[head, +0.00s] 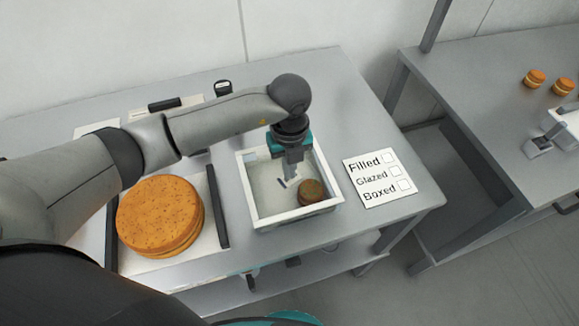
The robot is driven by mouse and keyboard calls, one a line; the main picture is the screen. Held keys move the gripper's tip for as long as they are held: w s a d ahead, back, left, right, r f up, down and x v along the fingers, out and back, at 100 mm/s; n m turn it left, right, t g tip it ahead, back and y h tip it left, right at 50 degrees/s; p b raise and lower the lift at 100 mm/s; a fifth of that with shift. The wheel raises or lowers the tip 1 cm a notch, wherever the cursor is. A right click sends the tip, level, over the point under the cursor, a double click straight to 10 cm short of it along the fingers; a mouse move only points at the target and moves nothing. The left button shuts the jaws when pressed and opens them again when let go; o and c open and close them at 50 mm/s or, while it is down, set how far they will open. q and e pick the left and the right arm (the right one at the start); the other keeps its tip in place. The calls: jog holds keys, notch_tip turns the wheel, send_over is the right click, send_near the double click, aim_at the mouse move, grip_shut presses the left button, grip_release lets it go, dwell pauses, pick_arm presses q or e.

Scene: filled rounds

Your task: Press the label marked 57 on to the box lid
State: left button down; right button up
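My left gripper (291,168) points down into a shallow white-walled box (249,198) on the near table. Its fingertips are small and partly hidden by its own body, so I cannot tell whether they are open or shut. A small pale piece shows at the fingertips; I cannot tell whether it is a label or part of the gripper. A small brown round (312,191) sits in the box's near right corner, beside the gripper. I see no readable 57 and cannot make out a lid. My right gripper is not in view.
A large orange-brown round (160,215) lies on a pale board between dark bars, left of the box. A card reading Filled, Glazed, Boxed (379,179) lies to the right. A second table (480,120) holds two small rounds (535,78) and a white container.

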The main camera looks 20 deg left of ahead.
pick_arm(q)
jog(key=shift+f, duration=0.45)
dwell(1.2)
notch_tip(320, 180, up, 8)
jog(key=p, duration=0.6)
dwell(0.5)
dwell(0.4)
